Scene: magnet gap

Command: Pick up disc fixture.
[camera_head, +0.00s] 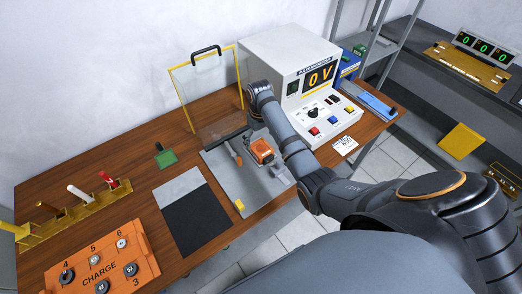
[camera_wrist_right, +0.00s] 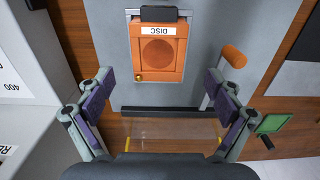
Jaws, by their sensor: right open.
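The disc fixture is an orange block labelled DISC (camera_wrist_right: 158,58) with a round face and a dark handle at its top edge. In the head view the disc fixture (camera_head: 262,152) sits on a grey plate (camera_head: 232,182). My right gripper (camera_wrist_right: 160,104) is open and empty, its two purple-padded fingers spread wide. The disc fixture lies ahead of the fingertips, between their lines and apart from them. In the head view my right forearm hides most of that gripper. My left gripper is not in view.
An orange-handled lever (camera_wrist_right: 234,57) stands beside the fixture. A clear yellow-framed shield (camera_head: 205,88) rises behind the plate. A white power unit (camera_head: 290,60) reading 0 V stands at the back right. An orange CHARGE tray (camera_head: 100,265) is at front left. Bare wood shows at left.

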